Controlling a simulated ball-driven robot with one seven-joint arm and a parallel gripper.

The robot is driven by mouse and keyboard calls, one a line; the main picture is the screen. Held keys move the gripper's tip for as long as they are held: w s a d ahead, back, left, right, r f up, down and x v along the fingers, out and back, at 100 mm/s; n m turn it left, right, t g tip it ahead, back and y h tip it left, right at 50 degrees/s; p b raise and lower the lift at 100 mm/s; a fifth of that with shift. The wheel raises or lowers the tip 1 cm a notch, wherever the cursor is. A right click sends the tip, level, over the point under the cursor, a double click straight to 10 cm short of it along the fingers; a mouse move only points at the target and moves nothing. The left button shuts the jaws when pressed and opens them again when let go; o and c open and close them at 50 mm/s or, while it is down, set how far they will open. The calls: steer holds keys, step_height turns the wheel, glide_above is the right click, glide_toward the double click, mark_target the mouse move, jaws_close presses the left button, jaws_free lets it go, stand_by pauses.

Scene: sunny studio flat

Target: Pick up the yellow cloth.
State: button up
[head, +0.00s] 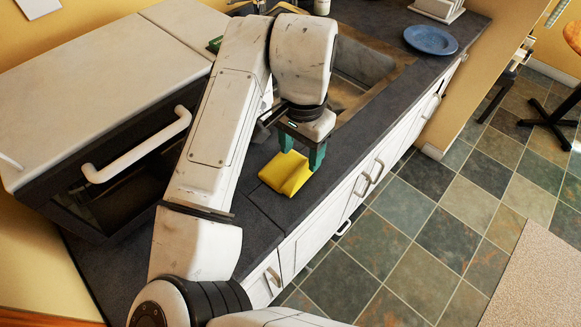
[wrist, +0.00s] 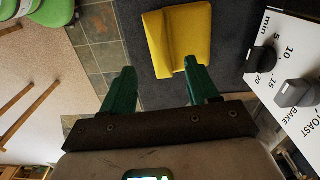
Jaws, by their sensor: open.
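The yellow cloth (head: 286,173) lies folded on the dark countertop, close to its front edge, in the head view. It also shows at the top middle of the wrist view (wrist: 184,38). My gripper (head: 301,155) is just above the cloth, with its green fingers pointing down. In the wrist view my gripper (wrist: 158,82) is open, with a wide gap between the fingertips and nothing held. The cloth lies beyond the fingertips, nearer the right-hand finger. Whether a finger touches the cloth I cannot tell.
A white toaster oven (head: 110,85) with a long handle stands left of the cloth; its dials (wrist: 297,92) show at right in the wrist view. A sink (head: 360,65) and a blue plate (head: 431,40) are farther along the counter. Tiled floor (head: 400,240) lies beyond the counter edge.

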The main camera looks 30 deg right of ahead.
mark_target(300, 174)
steer(key=shift+s+f+p, duration=0.1)
steer(key=shift+f+p, duration=0.45)
steer(key=shift+f, duration=2.7)
steer(key=shift+c, duration=0.3)
jaws_close()
